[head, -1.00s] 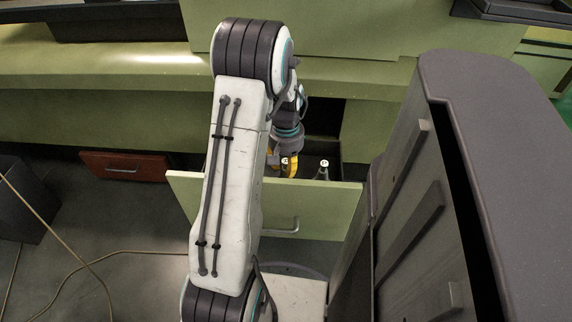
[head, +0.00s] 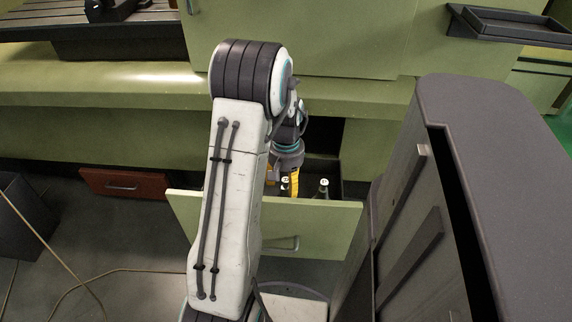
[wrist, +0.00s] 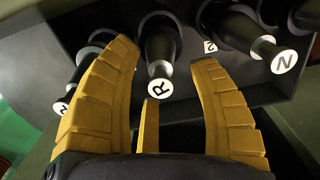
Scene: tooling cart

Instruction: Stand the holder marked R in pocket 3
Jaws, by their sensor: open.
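The holder marked R (wrist: 160,62) shows in the wrist view as a dark tapered body with a pale collar and a white end label reading R. My gripper (wrist: 163,55) is open, with yellow fingers on either side of this holder; a gap shows on both sides. A third yellow finger stands below the label. In the head view my gripper (head: 283,183) reaches down into the open green drawer (head: 330,225), partly hidden by its front. A small tag reading 2 (wrist: 210,46) lies right of the holder. I cannot make out a tag for pocket 3.
A holder (wrist: 262,45) with an N-like mark stands to the right, and another (wrist: 68,98) is partly behind the left finger. In the head view one holder (head: 323,188) shows right of my gripper. A tall grey cabinet (head: 500,130) stands close on the right.

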